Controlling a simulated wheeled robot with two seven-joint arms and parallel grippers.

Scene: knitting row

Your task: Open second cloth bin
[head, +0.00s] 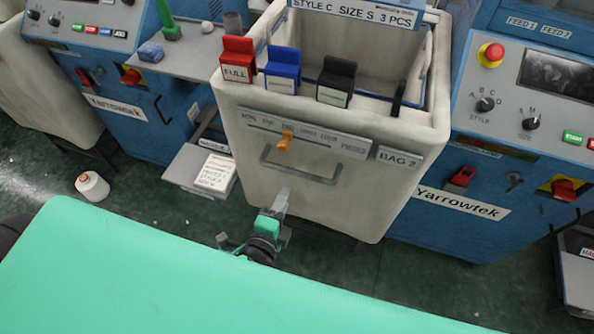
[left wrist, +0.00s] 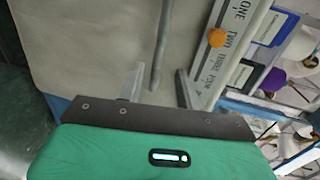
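The cloth bin labelled BAG 2 (head: 340,190) stands between two blue machines in the head view. A grey bar handle (head: 300,170) is on its front, under a slider plate with an orange knob (head: 284,141). My left gripper (head: 281,198) is just below the handle. In the left wrist view its two fingers (left wrist: 159,72) are apart, with the handle bar (left wrist: 165,40) appearing between them. I cannot tell whether the fingers reach around the bar. The orange knob also shows there (left wrist: 217,38). My right gripper is not in view.
Red (head: 238,60), blue (head: 283,70) and black (head: 336,80) tabs sit on the bin's front rim. Blue Yarrowtek machines (head: 480,200) flank it. A white cone (head: 92,186) and a grey labelled tray (head: 200,170) are at left. Green floor shows in front.

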